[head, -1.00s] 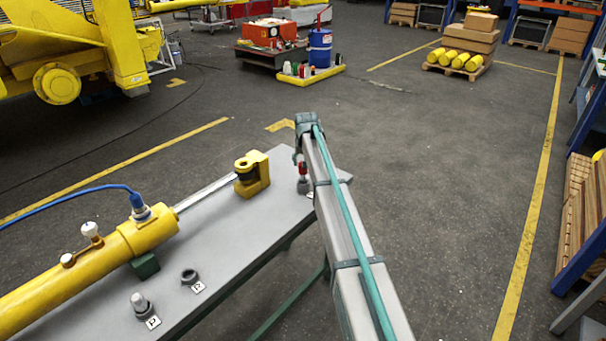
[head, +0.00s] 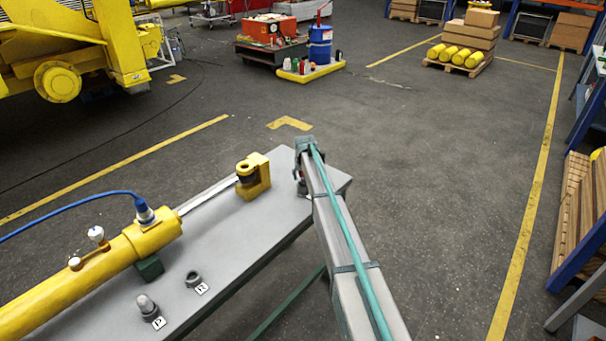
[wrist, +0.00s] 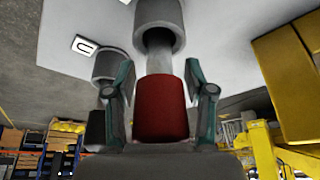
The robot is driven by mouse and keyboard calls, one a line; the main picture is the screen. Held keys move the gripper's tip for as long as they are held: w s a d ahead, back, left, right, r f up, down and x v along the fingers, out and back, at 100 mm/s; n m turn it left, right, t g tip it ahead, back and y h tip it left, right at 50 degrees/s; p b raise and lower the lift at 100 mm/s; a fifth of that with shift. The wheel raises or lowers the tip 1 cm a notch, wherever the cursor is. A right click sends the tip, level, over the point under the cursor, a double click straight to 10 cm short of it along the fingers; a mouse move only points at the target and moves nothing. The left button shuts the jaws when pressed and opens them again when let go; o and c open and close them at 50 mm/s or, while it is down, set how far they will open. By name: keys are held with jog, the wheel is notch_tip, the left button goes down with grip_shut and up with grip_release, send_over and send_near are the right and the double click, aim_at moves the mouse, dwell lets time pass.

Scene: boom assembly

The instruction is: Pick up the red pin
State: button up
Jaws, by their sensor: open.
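The red pin (wrist: 162,108) stands on the grey table in the wrist view, which looks upside down. It has a red end, a pale metal shaft and a grey collar. My gripper (wrist: 160,82) is open, with one green-grey finger on each side of the red end. Small gaps show between the fingers and the red part. In the head view my gripper (head: 302,172) is low over the far right end of the table (head: 232,236), and my arm hides most of the pin there.
A yellow cylinder (head: 85,262) with a rod and yellow clevis (head: 253,178) lies along the table.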

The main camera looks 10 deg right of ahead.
grip_shut()
jog(key=shift+r, duration=0.1)
dwell(0.3)
